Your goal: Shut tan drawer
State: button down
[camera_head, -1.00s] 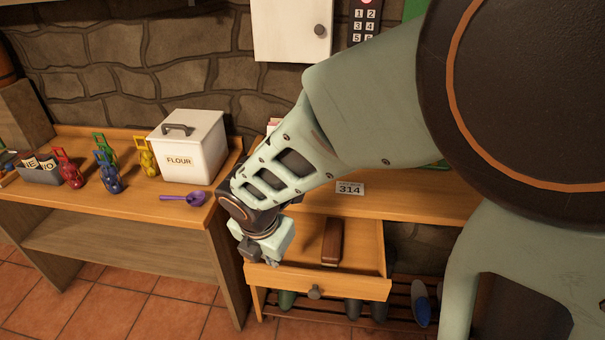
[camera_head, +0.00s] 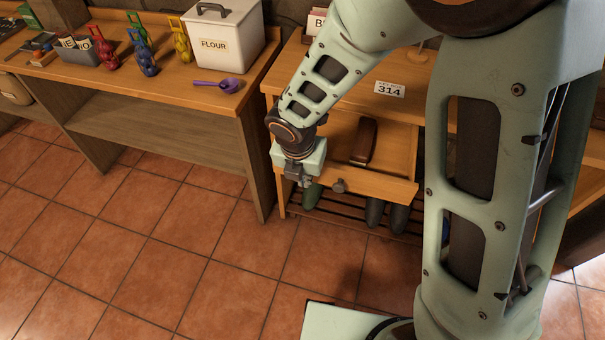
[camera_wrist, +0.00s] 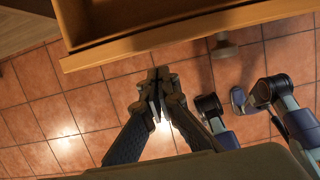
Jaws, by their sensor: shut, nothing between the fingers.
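The tan drawer (camera_head: 395,186) is pulled out from the tan desk, with a round grey knob (camera_head: 339,186) on its front. A dark brown oblong object (camera_head: 364,142) lies inside it. In the wrist view the drawer's front edge (camera_wrist: 180,36) crosses the top of the picture, and the knob (camera_wrist: 223,46) shows right of centre. My gripper (camera_head: 303,182) is shut and empty at the left part of the drawer front. In the wrist view my gripper (camera_wrist: 157,87) is just in front of the drawer, over the floor. I cannot tell whether it touches the front.
Boots (camera_head: 376,211) stand on a slatted rack below the drawer. A side table to the left holds a flour bin (camera_head: 222,38), a purple scoop (camera_head: 219,84) and several coloured figures. A 314 label (camera_head: 389,90) sits on the desk. The tiled floor (camera_head: 180,235) in front is clear.

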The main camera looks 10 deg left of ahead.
jog(key=shift+w+d, duration=0.1)
jog(key=shift+w, duration=0.85)
